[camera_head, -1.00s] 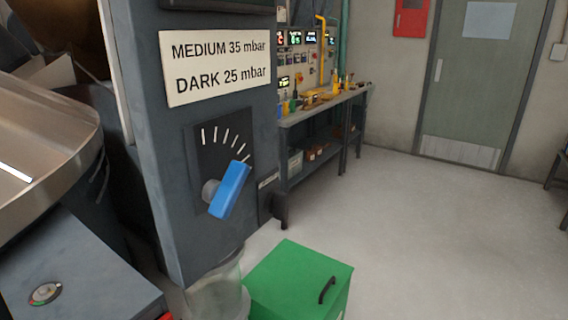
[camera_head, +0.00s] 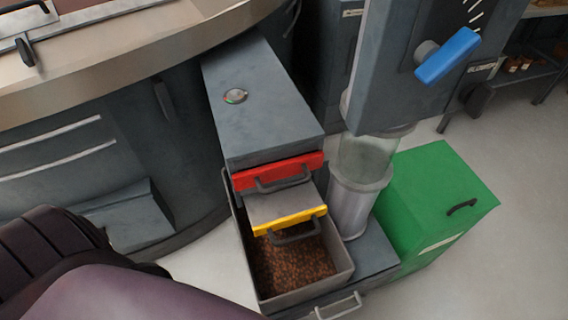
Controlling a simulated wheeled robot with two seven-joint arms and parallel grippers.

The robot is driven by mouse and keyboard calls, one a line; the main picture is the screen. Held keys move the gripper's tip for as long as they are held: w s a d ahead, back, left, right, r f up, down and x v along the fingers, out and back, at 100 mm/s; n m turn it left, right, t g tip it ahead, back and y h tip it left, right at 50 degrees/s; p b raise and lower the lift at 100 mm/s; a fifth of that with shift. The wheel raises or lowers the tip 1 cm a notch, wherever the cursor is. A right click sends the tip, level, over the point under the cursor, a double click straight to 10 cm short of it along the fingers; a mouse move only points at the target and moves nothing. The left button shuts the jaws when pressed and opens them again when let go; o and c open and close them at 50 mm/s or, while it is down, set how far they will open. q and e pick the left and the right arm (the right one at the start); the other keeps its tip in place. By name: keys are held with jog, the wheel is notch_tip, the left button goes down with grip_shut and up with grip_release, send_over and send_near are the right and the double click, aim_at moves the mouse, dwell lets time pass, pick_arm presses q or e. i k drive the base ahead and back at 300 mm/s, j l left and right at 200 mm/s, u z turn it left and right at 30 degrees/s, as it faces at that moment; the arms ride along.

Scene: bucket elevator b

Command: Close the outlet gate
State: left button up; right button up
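No label shows which slide is the outlet gate. A blue lever (camera_head: 447,55) is on the grey column at the upper right. Neither gripper is in view; part of my arm shows at lower left.
A green box (camera_head: 430,190) with a black handle stands to the right, beside a clear cylinder (camera_head: 366,160) under the column. A large round machine with a metal rim (camera_head: 150,62) fills the left. A drawer handle (camera_head: 340,306) sits below the bin. Open floor lies at far right.

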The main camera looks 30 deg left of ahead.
aim_at(269, 213)
jog(key=u, duration=0.7)
